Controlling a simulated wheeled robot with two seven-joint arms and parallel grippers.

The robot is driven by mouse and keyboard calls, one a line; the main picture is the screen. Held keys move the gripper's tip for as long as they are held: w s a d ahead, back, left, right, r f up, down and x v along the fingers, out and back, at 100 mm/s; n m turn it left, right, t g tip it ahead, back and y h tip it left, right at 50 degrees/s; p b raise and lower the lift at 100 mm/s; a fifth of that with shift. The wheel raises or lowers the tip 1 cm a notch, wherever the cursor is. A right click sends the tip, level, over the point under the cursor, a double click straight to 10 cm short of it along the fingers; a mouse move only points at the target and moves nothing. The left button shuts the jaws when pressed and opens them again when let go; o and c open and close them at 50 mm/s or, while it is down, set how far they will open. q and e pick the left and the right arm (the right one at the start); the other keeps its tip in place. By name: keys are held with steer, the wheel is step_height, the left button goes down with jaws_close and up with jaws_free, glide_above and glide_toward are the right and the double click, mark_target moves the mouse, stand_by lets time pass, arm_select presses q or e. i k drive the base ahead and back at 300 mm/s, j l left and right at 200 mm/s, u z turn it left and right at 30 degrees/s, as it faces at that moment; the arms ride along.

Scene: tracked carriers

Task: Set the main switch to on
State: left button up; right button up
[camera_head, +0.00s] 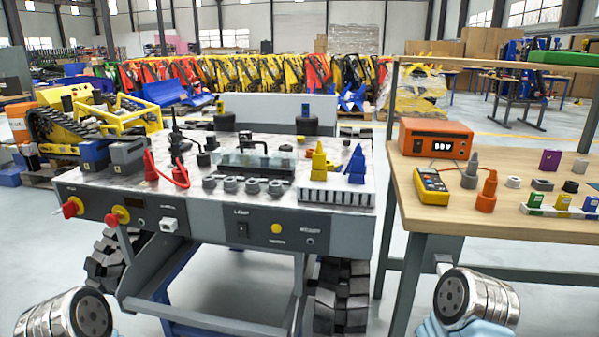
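The carrier's dark front panel (210,220) stands in front of me. At its left end is a red knob on a yellow plate (117,216), which looks like a rotary main switch. Its label is too small to read and I cannot tell its position. Another red knob (72,207) sits further left, at the panel's corner. A black rocker switch (242,230) under the word LAMP and a yellow round button (277,228) are right of the middle. Only metallic parts of my arms show at the bottom left and bottom right, apart from the panel. No gripper fingers are visible.
The carrier top holds a red cable (179,172), connectors and yellow and blue cones. A wooden table (450,205) with an orange meter box (435,138) stands at the right.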

mark_target(69, 208)
steer(key=u, duration=1.25)
steer(key=i+j+z, duration=0.1)
steer(key=j, duration=0.2)
steer(key=i+j+z, duration=0.15)
steer(key=j, duration=0.2)
steer(key=i+j+z, duration=0.1)
steer(key=j, duration=0.25)
steer(key=i+j+z, duration=0.15)
steer(key=j, duration=0.2)
